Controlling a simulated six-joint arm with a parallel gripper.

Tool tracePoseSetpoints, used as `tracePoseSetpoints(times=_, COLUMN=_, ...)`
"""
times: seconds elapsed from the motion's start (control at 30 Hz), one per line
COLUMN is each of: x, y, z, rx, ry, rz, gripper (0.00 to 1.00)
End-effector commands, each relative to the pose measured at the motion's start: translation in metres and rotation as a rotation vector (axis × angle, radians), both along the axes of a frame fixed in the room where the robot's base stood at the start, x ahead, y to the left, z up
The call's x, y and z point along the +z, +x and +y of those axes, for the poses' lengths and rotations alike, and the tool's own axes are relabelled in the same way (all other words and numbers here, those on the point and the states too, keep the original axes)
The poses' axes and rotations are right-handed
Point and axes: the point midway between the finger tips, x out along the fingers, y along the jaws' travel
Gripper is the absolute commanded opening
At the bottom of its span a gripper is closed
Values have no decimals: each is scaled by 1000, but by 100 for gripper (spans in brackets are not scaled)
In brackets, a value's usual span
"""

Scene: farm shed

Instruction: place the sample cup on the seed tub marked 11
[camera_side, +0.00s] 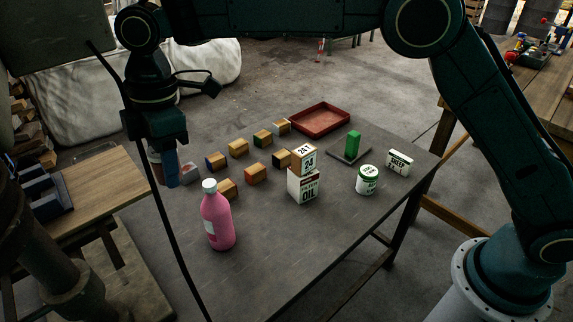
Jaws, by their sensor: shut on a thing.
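My gripper (172,178) hangs low over the left end of the dark table, pointing down. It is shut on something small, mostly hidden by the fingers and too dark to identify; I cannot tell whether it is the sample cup. No tub with a readable 11 shows. A small grey piece (190,174) is just right of the gripper.
A pink bottle (218,222) stands at the front. A red tray (346,119) lies behind. Front right table is clear.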

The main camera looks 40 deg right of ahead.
Motion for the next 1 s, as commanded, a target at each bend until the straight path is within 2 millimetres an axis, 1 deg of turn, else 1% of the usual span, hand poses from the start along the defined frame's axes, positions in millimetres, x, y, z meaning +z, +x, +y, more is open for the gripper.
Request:
tracePoseSetpoints(times=0.03, x=0, y=5, z=-10, rx=-28, ry=0, rz=2, gripper=18)
tracePoseSetpoints(times=0.27, x=1, y=22, z=-48, rx=-146, ry=4, rz=7, gripper=18)
tracePoseSetpoints(times=0.37, x=3, y=29, z=-70, rx=-212, ry=6, rz=9, gripper=18)
tracePoseSetpoints(times=0.43, x=3, y=36, z=-88, rx=-268, ry=8, rz=9, gripper=18)
tracePoseSetpoints(times=0.57, x=4, y=47, z=-134, rx=-401, ry=10, rz=12, gripper=18)
tracePoseSetpoints(times=0.6, x=5, y=49, z=-149, rx=-447, ry=11, rz=13, gripper=18)
tracePoseSetpoints(times=0.73, x=6, y=55, z=-199, rx=-591, ry=14, rz=15, gripper=18)
tracePoseSetpoints(times=0.87, x=6, y=56, z=-247, rx=-735, ry=15, rz=17, gripper=18)
tracePoseSetpoints(times=1.0, x=6, y=51, z=-299, rx=-890, ry=16, rz=18, gripper=18)
